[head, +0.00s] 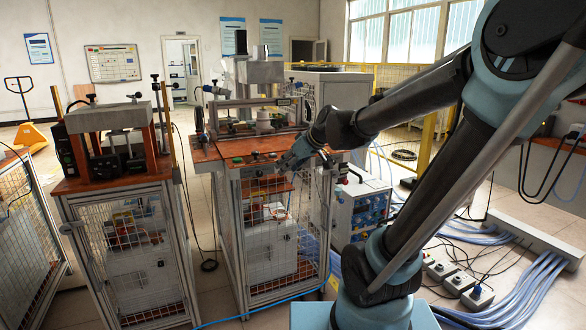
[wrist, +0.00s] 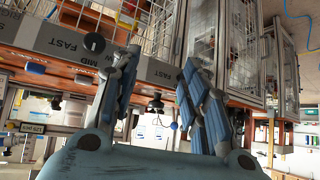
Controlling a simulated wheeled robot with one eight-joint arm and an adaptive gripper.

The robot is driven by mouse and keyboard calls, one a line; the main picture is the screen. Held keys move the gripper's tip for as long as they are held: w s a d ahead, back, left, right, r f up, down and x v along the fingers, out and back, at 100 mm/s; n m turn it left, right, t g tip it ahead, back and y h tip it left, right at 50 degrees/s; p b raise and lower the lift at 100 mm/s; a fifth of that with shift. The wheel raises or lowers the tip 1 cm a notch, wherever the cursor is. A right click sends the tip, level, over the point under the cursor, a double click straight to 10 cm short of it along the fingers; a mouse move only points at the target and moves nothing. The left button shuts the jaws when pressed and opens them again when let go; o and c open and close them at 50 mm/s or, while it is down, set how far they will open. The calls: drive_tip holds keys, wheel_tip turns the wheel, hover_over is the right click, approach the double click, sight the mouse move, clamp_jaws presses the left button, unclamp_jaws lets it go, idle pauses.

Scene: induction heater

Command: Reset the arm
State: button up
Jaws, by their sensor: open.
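My gripper (head: 290,162) hangs in front of the front edge of the middle bench in the head view, at the end of my bent arm. In the wrist view its two blue-grey padded fingers (wrist: 160,78) stand apart with nothing between them. The middle bench's control strip (wrist: 55,40), with "FAST" and "MID" labels, shows beyond and between the fingers. A black knob (wrist: 95,43) is on that strip, left of the left finger. I cannot tell whether a finger touches the strip. The induction heater rig (head: 262,115) stands on the bench's red-brown top (head: 205,153).
A second caged bench (head: 125,225) with a press-like rig stands to the left. A power unit with blue panels (head: 365,215) stands right of the middle bench. Blue hoses and cables (head: 520,290) and several small boxes (head: 460,282) lie on the floor at right.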

drive_tip(key=s+d+f+m+g+h, duration=0.2)
drive_tip(key=s+d+f+m+h, duration=0.1)
drive_tip(key=s+d+f, duration=0.4)
drive_tip(key=s+d+f+m+g+h, duration=0.2)
drive_tip(key=s+d+f+m, duration=0.3)
drive_tip(key=s+d, duration=0.8)
wheel_tip(320, 180, down, 3)
drive_tip(key=shift+s+d+m+h, duration=0.3)
drive_tip(key=shift+s+h, duration=0.6)
drive_tip(key=shift+s, duration=0.25)
drive_tip(key=shift+w+a+f, duration=0.1)
drive_tip(key=shift+w+f, duration=0.1)
drive_tip(key=shift+w, duration=0.25)
